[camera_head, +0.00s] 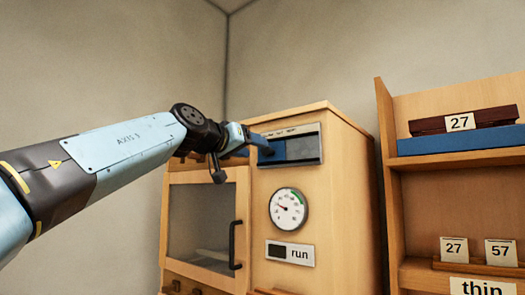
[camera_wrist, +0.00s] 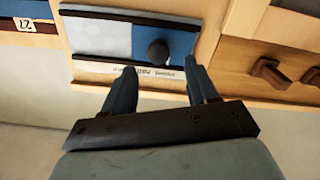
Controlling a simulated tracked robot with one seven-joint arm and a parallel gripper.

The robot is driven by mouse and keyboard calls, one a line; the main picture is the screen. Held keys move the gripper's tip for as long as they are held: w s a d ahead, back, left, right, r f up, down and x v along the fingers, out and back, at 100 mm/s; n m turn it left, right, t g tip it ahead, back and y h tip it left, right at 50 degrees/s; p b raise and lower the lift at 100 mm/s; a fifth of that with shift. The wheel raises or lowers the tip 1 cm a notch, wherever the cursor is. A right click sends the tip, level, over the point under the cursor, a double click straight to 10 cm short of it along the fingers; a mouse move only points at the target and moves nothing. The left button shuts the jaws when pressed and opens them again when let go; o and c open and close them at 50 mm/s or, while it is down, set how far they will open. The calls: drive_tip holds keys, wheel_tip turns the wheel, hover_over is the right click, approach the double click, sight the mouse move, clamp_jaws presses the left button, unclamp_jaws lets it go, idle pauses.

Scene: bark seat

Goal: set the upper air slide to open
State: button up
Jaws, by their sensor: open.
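The upper air slide (camera_head: 296,148) is a blue plate in a grey frame, high on the front of a wooden cabinet. The wrist view shows it upside down as a blue and pale grey panel (camera_wrist: 97,34) with a round black knob (camera_wrist: 158,53). The small lettering along its frame is too unclear to read. My gripper (camera_wrist: 159,68) is open, its two dark blue fingers on either side of the knob and apart from it.
Below the slide are a round gauge (camera_head: 288,209) and a "run" display (camera_head: 290,253). A glazed door (camera_head: 203,225) with a black handle (camera_head: 235,245) is at left. A shelf unit (camera_head: 440,172) with numbered cards stands at right. Brown knobs (camera_wrist: 270,72) show in the wrist view.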

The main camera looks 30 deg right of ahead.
sight(264, 150)
drive_tip(key=shift+x, duration=2.4)
drive_tip(key=shift+c, duration=0.2)
clamp_jaws()
